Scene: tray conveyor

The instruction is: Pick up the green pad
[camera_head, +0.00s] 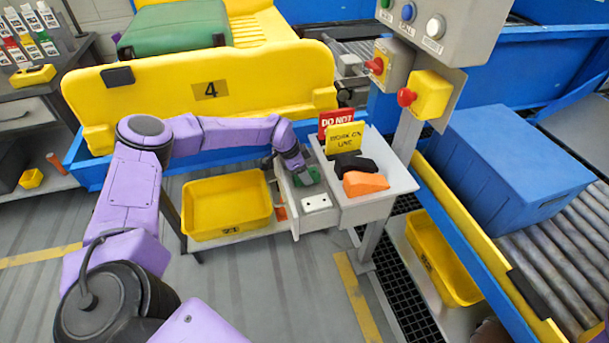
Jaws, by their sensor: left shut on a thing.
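The green pad (313,175) is a small green piece at the open drawer (297,222) of the small grey stand. My left gripper (304,174) reaches down into the drawer and is shut on the green pad, hiding part of it. I cannot tell whether the pad is clear of the drawer floor. A white piece with dark dots (317,203) lies in the drawer in front of it. My right gripper is not in view.
On the stand's top (390,180) are an orange block (364,184), a black block (353,165) and red and yellow signs (345,139). A post with a button box stands to the right. Yellow bin (226,205) is left of the drawer. A blue crate (535,165) sits on rollers.

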